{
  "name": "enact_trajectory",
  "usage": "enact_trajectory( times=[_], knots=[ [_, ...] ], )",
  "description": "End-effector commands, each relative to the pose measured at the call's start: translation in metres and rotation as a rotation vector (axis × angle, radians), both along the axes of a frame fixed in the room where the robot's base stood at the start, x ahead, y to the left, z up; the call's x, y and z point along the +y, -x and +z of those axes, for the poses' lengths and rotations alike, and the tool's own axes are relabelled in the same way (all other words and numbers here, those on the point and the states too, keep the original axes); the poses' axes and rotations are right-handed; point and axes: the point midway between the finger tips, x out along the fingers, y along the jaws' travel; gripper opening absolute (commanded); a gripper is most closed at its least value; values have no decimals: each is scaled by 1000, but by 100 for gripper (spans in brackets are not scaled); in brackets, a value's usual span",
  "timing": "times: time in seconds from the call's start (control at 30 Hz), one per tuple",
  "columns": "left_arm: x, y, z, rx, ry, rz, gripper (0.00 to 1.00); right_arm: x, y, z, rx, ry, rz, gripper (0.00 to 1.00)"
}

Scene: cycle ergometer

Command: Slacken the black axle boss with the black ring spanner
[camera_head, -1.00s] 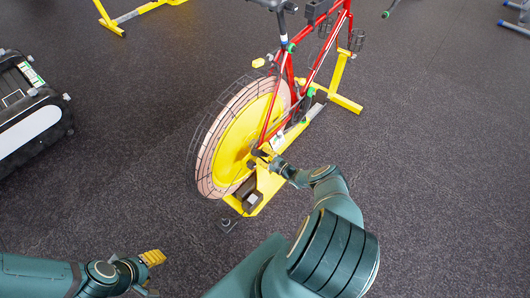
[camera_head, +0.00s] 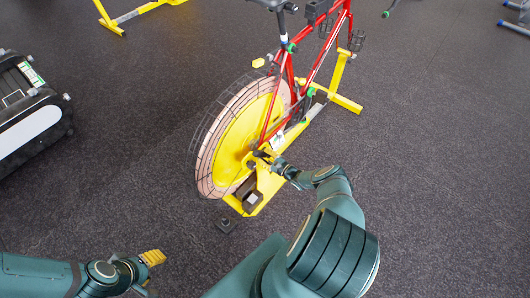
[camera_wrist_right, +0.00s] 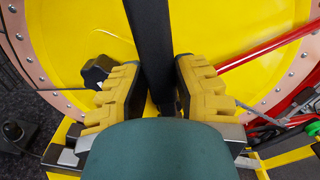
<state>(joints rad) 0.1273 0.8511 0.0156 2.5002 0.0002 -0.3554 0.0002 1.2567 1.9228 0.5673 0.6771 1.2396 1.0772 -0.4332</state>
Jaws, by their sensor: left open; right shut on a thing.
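My right gripper (camera_wrist_right: 158,97) is shut on the black ring spanner (camera_wrist_right: 150,40), a dark flat bar standing up between its yellow fingers in the right wrist view. In the head view the right gripper (camera_head: 262,158) is at the hub area of the yellow flywheel (camera_head: 240,138). The spanner's ring end and the axle boss cannot be made out; the gripper and bar cover the wheel's centre. A black lobed knob (camera_wrist_right: 96,72) shows left of the fingers, apart from the spanner. My left gripper (camera_head: 151,262) is open and empty, low at the left, away from the bike.
The red bike frame (camera_head: 326,62) and its yellow stand (camera_head: 338,80) rise beyond the wheel. A wire guard (camera_head: 203,135) surrounds the flywheel's rim. A black and white machine (camera_head: 30,115) stands at the far left. The dark floor between it and the bike is clear.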

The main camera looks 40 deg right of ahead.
Motion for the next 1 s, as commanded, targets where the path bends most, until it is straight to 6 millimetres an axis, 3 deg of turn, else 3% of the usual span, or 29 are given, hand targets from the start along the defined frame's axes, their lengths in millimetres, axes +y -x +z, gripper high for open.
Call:
enact_trajectory(
  times=[1.0],
  knots=[
    [0,0,5,0,0,0,47,-3,17,1,-1,1,1,0]
  ],
)
